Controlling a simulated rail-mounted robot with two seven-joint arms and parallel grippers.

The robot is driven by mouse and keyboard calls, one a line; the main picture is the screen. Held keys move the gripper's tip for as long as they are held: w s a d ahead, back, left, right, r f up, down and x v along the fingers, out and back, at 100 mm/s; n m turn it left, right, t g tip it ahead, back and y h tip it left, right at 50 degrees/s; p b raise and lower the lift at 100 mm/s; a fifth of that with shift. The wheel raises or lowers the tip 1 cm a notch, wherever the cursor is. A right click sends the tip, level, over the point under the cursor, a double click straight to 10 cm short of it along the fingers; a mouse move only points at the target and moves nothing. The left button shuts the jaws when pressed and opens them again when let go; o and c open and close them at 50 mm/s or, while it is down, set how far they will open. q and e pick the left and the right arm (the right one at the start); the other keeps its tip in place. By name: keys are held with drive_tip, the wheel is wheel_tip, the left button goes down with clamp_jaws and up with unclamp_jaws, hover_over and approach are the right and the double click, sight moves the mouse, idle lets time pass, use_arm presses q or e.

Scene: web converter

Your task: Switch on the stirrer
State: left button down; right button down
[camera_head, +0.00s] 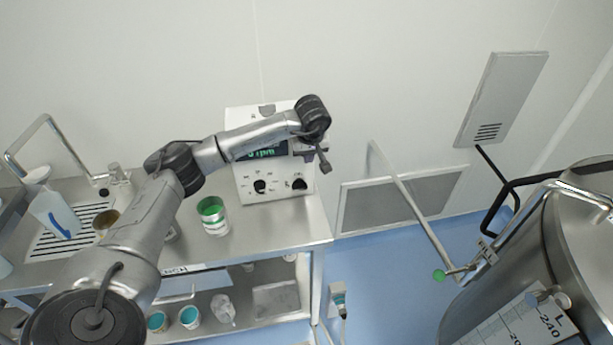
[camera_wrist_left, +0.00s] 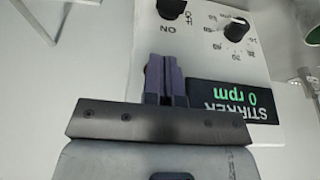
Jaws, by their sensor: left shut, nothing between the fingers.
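The stirrer control box (camera_head: 242,120) is white and stands on the bench against the wall. Its dark display (camera_wrist_left: 235,100) reads "0 rpm" in green in the left wrist view, upside down; my arm partly covers it in the head view. The black ON/OFF switch (camera_wrist_left: 171,8) is at the top edge of the wrist view, and at the lower right of the panel in the head view (camera_head: 299,184). A numbered black dial (camera_wrist_left: 236,30) is beside it. My left gripper (camera_head: 323,166) is shut and empty in front of the panel; its fingertips (camera_wrist_left: 165,58) appear just short of the switch.
A green-topped can (camera_head: 213,216) stands on the bench left of the box. A bottle (camera_head: 52,208) and a tap are farther left. A large steel tank (camera_head: 540,240) stands at right, with a pipe reaching toward the middle.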

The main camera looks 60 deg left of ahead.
use_arm(q)
approach(304, 186)
drive_tip(key=x, duration=0.5)
drive_tip(key=shift+w+a+f, duration=0.1)
drive_tip(key=shift+w+a, duration=0.05)
drive_tip(key=shift+w, duration=0.15)
drive_tip(key=shift+f, duration=0.95)
drive_tip(key=shift+s+a, duration=0.1)
drive_tip(key=shift+a, duration=0.05)
